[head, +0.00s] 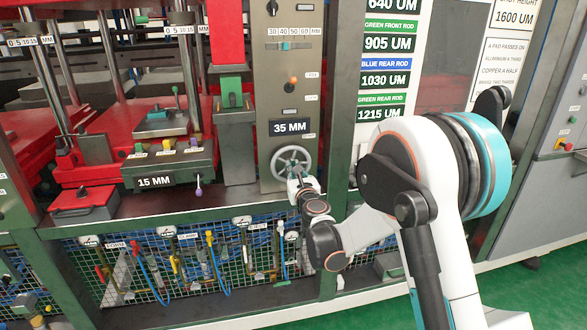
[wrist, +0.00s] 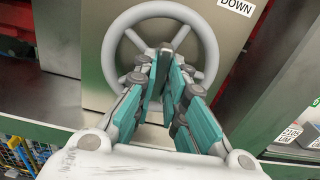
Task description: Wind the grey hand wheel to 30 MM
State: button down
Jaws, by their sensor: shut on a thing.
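The grey hand wheel (head: 291,148) is mounted on the lower part of a tall grey-brown panel, below a display (head: 290,127) reading 35 MM. In the wrist view the wheel (wrist: 160,9) fills the upper middle, with a round rim and several spokes. My gripper (head: 295,178) reaches the wheel from below and in front. In the wrist view its teal-padded fingers (wrist: 163,58) close together at the wheel's middle and lower part. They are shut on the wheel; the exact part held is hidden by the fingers.
A scale (head: 290,46) marked 30 to 60 MM and an orange knob (head: 292,83) are higher on the panel. A DOWN label (wrist: 236,6) is right of the wheel. A red machine with a 15 MM display (head: 154,181) is left. Hoses and gauges hang below.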

jog(key=n, duration=0.3)
jog(key=c, duration=1.6)
grip_release()
jog(key=shift+d, duration=0.1)
jog(key=shift+o, duration=0.2)
jog(key=shift+s, duration=0.1)
